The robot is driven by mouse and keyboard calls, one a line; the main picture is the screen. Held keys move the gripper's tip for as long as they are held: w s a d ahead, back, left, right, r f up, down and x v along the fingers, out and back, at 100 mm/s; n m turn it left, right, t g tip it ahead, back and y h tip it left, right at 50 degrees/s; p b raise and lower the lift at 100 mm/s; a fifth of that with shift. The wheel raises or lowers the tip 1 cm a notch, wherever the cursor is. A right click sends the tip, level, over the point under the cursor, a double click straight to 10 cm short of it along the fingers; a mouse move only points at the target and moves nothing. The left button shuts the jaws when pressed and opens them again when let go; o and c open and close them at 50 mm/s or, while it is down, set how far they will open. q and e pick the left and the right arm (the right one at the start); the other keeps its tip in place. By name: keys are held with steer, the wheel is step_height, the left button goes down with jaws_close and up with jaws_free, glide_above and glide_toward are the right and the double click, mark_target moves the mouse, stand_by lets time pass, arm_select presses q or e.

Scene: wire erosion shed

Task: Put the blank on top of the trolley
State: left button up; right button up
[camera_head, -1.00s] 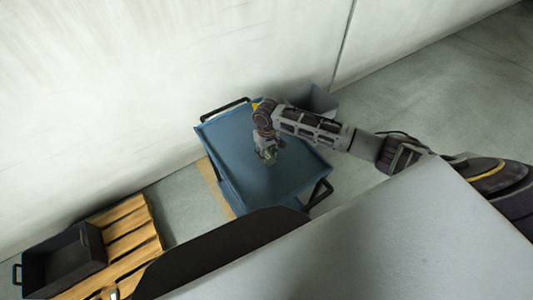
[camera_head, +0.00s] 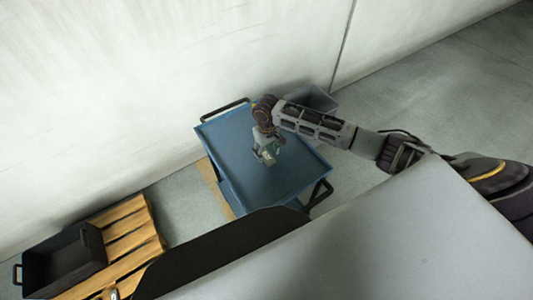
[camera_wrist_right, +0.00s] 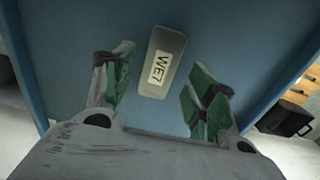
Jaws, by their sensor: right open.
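The blank (camera_wrist_right: 161,58) is a small grey metal block with a pale label reading "WE7". In the right wrist view it lies on the blue top of the trolley (camera_wrist_right: 255,50), just beyond and between my right gripper's fingertips. My right gripper (camera_wrist_right: 158,88) has green finger pads, spread apart, with a gap on either side of the blank. In the head view my right gripper (camera_head: 267,156) is above the middle of the trolley top (camera_head: 240,155), and the blank (camera_head: 268,157) shows small and pale by its fingers. My left gripper is not in view.
A wooden pallet (camera_head: 128,232) with a dark crate (camera_head: 90,240) stands at the lower left. A grey bin (camera_head: 318,98) stands behind the trolley. The pale wall runs close behind. Most of the trolley top is clear.

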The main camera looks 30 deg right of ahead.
mark_target(266, 156)
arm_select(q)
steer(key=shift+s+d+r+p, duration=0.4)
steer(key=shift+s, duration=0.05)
arm_select(e)
step_height(266, 156, up, 10)
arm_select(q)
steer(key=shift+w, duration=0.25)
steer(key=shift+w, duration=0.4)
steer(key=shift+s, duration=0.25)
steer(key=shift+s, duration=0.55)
